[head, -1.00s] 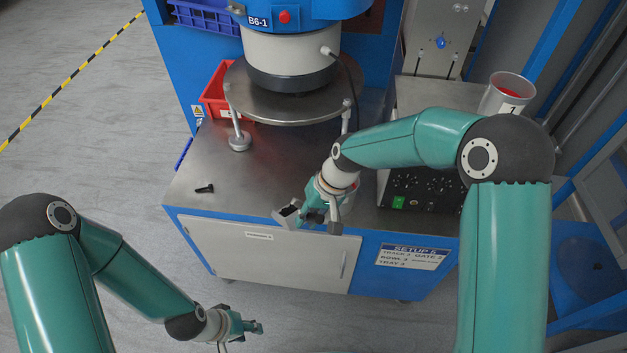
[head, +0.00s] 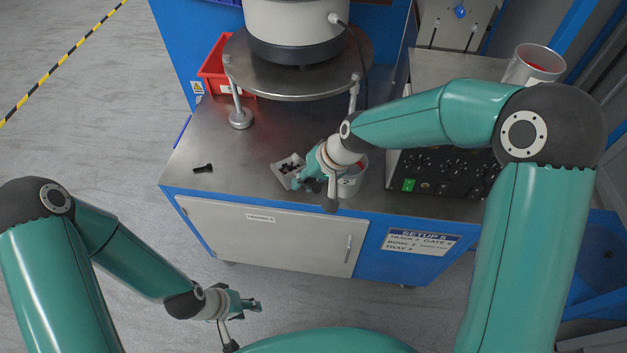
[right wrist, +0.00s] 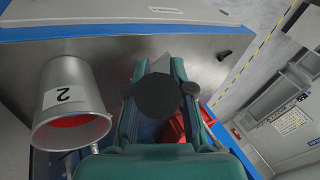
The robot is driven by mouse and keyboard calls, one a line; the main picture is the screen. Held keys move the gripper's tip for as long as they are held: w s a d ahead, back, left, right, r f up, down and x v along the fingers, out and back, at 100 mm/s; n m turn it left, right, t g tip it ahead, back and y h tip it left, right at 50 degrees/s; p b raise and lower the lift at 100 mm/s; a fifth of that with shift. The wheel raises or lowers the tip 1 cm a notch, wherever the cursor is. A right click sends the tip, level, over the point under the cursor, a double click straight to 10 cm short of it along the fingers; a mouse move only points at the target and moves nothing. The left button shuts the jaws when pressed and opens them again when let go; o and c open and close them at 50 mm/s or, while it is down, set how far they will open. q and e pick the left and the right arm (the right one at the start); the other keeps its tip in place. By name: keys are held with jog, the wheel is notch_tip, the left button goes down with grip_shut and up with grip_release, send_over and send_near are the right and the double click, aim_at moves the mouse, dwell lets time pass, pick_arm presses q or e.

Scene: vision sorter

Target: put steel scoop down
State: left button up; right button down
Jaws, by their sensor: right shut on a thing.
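The steel scoop (head: 284,181) is a small grey pan with several black parts in it. It is over the front of the steel bench top, and I cannot tell whether it touches. My right gripper (head: 318,181) is shut on it, at the scoop's right side. In the right wrist view, the fingers (right wrist: 158,95) flank a dark round piece, with a grey edge beyond it. My left gripper (head: 250,303) is low in front of the cabinet, apart from everything; its finger gap is unclear.
A metal cup labelled 2 (right wrist: 72,100) stands close beside my right gripper. A black part (head: 203,169) lies on the bench at left. The round plate (head: 295,85) on legs and a red bin (head: 214,70) are behind. A control box (head: 440,172) is at right.

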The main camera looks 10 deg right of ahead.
jog(key=t+b, duration=0.1)
jog(key=b, duration=0.1)
jog(key=w+m+t+b, duration=0.1)
jog(key=t+b, duration=0.1)
jog(key=m+t+b, duration=0.1)
jog(key=b, duration=0.1)
jog(key=shift+w+d+f+t, duration=0.15)
jog(key=shift+w+d+t, duration=0.1)
jog(key=shift+w+t, duration=0.05)
jog(key=shift+d+f+t+b, duration=0.1)
jog(key=shift+t+b, duration=0.2)
jog(key=shift+b, duration=0.15)
notch_tip(320, 180, down, 9)
jog(key=b, duration=0.8)
jog(key=shift+w+f, duration=0.1)
pick_arm(q)
notch_tip(320, 180, down, 17)
pick_arm(e)
jog(key=c, duration=1)
grip_release()
pick_arm(q)
jog(key=shift+f, duration=0.1)
